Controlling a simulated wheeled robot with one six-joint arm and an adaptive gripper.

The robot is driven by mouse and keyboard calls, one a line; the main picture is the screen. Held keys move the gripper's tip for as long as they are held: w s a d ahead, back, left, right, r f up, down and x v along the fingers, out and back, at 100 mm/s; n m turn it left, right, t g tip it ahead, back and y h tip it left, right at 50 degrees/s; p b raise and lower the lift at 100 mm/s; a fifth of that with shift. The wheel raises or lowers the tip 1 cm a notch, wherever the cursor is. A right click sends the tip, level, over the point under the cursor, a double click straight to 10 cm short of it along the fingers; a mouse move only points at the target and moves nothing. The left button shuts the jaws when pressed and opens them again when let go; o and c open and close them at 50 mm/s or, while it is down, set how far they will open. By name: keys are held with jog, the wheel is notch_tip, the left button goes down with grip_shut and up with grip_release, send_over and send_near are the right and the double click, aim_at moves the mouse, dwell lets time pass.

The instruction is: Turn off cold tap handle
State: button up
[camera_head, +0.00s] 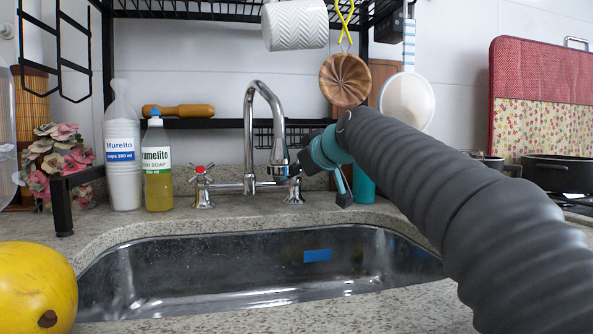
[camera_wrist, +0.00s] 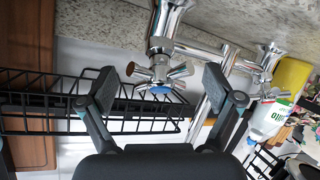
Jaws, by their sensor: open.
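The cold tap handle (camera_wrist: 162,82) is a chrome cross handle with a blue cap, seen in the wrist view between my gripper's spread fingers (camera_wrist: 157,88). The fingers are open on either side of it, and I see gaps between them and the handle. In the head view my gripper (camera_head: 314,186) is at the right of the faucet spout (camera_head: 264,110). It hides most of the cold tap there; only its chrome base (camera_head: 294,194) shows clearly. The hot tap handle (camera_head: 202,174), with a red cap, is to the left.
The steel sink (camera_head: 230,270) lies in front. A soap bottle (camera_head: 158,170) and a white bottle (camera_head: 122,150) stand left of the taps. The black rack (camera_head: 190,123) is behind, with a wooden utensil (camera_head: 347,80) hanging above my arm. A yellow fruit (camera_head: 35,285) is front left.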

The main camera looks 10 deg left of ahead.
jog(key=v, duration=1.1)
jog(key=shift+s+d, duration=0.2)
jog(key=shift+r, duration=0.1)
jog(key=shift+c, duration=0.3)
